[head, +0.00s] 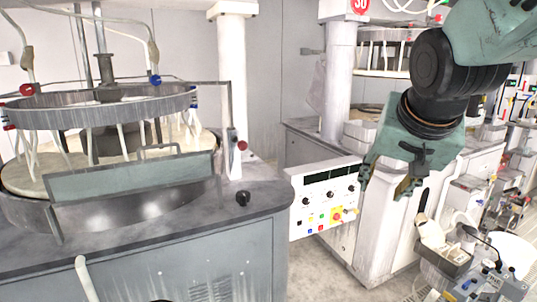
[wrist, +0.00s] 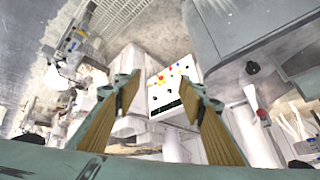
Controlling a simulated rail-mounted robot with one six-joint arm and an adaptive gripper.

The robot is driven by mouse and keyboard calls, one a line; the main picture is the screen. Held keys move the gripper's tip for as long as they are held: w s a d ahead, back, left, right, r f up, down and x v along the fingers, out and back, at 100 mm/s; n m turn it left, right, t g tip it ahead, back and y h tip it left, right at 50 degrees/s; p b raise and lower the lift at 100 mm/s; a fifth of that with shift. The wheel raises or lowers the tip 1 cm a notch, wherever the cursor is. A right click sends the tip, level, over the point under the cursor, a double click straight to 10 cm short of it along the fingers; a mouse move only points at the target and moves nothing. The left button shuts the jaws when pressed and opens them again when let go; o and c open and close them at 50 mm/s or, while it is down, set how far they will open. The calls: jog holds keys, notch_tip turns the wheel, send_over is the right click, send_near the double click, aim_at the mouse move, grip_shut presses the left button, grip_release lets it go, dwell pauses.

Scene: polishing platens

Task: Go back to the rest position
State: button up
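My gripper (head: 385,183) hangs in the air at the right of the head view, below my dark wrist joint. Its two fingers are spread apart with nothing between them. In the wrist view the fingers of my gripper (wrist: 158,110) show wide apart, with tan inner pads and an empty gap. A white control panel (head: 325,201) with coloured buttons stands behind and left of the gripper in the head view. The same control panel (wrist: 172,84) shows beyond the gap between the fingers in the wrist view.
A polishing machine with a round platen (head: 100,170) and metal ring fills the left. A white column (head: 237,80) rises behind its dark worktop (head: 255,205). A second machine (head: 385,235) stands below the gripper. Cluttered equipment (head: 470,250) stands at lower right.

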jog(key=s+a+f+n+g, duration=0.1)
jog(key=s+a+f+n, duration=0.1)
jog(key=s, duration=1.3)
jog(key=s+a+f+n+g+y, duration=0.1)
jog(key=s+a+f+n+g, duration=0.1)
jog(key=s, duration=1.3)
jog(key=shift+s+a+n, duration=0.2)
jog(key=shift+a+n, duration=0.25)
jog(key=shift+n, duration=0.05)
dwell(1.3)
